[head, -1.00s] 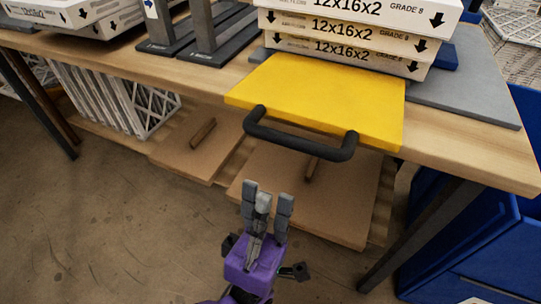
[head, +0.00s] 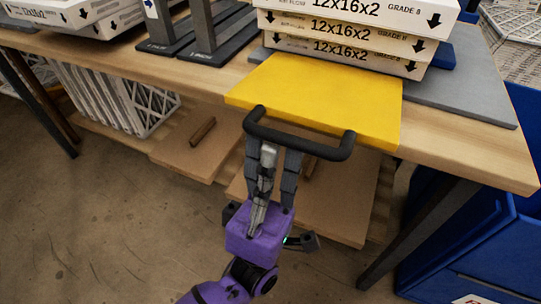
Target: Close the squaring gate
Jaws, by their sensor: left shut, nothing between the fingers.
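The squaring gate appears to be the yellow panel (head: 325,98), lying about level at the table's front edge, in front of a stack of filter boxes (head: 345,42). A black bar handle (head: 300,142) runs along its near side and sticks out past the table edge. My left gripper (head: 273,147) is shut and empty, with its fingers pointing up toward the left half of the handle. The handle hides the fingertips, so I cannot tell whether they touch it. My right gripper is not in view.
The wooden table (head: 468,142) has a grey plate (head: 460,92) on the right and dark uprights (head: 200,35) at the back left. A low shelf with brown boards (head: 335,205) lies underneath. A blue bin (head: 470,240) stands at right. Floor at lower left is clear.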

